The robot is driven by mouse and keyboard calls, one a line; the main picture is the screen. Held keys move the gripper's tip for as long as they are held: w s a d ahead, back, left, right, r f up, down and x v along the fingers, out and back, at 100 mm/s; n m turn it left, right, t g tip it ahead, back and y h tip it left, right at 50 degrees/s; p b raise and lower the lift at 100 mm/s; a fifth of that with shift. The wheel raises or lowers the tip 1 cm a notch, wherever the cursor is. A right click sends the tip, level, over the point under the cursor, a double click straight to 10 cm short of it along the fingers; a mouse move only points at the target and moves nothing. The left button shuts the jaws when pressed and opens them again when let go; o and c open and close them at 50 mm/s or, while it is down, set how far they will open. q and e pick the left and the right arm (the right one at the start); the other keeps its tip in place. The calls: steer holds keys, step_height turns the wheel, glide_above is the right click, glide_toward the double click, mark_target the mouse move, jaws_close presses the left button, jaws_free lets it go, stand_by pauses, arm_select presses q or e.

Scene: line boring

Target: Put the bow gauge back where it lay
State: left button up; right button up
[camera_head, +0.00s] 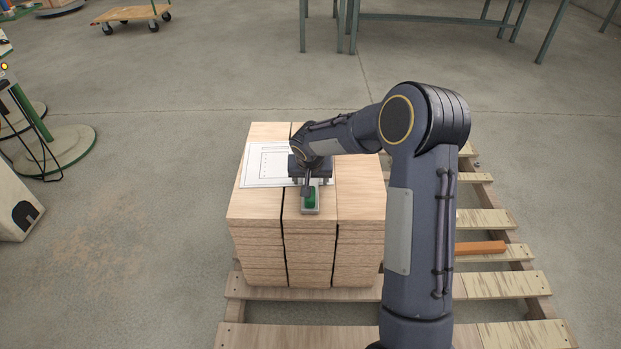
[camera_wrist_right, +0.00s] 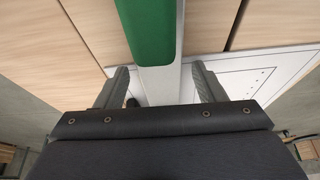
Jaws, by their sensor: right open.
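The bow gauge (camera_head: 310,201) is a light grey bar with a green grip, lying on top of the stack of boards. In the right wrist view its green part (camera_wrist_right: 148,30) runs up out of the picture, and its grey bar (camera_wrist_right: 163,85) lies between my fingers. My right gripper (camera_head: 314,183) is over the gauge's far end, pointing down. In the right wrist view the right gripper (camera_wrist_right: 163,82) is open, with one finger on each side of the bar and gaps between. The far end of the gauge is hidden by the gripper. My left gripper is not in view.
The board stack (camera_head: 359,204) stands on a wooden pallet (camera_head: 500,283). A printed sheet (camera_head: 262,170) lies on the stack, partly under my right gripper. An orange-brown bar (camera_head: 481,248) lies on the pallet at right. The floor to the left of the stack is clear.

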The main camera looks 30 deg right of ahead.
steer(key=shift+r, duration=0.25)
steer(key=p+v, duration=0.3)
steer(key=v, duration=0.7)
steer(key=shift+s+r, duration=0.2)
steer(key=shift+r, duration=0.1)
steer(key=shift+s+a+r, duration=0.1)
steer(key=shift+s+r, duration=0.3)
steer(key=shift+r, duration=0.2)
steer(key=s+a+r+n+y, duration=0.1)
steer(key=s+r, duration=0.2)
steer(key=s, duration=0.4)
steer(key=s+a+r+y, duration=0.1)
steer(key=s+r+y, duration=0.15)
steer(key=s, duration=0.45)
steer(key=s+a+n+t+y, duration=0.1)
steer(key=s+a, duration=0.2)
steer(key=s, duration=0.4)
steer(key=s+a+n+y, duration=0.1)
steer(key=s+a, duration=0.3)
steer(key=s, duration=0.4)
steer(key=shift+s+n+t, duration=0.35)
steer(key=shift+n+t, duration=0.05)
steer(key=shift+n, duration=0.2)
steer(key=shift+y, duration=0.25)
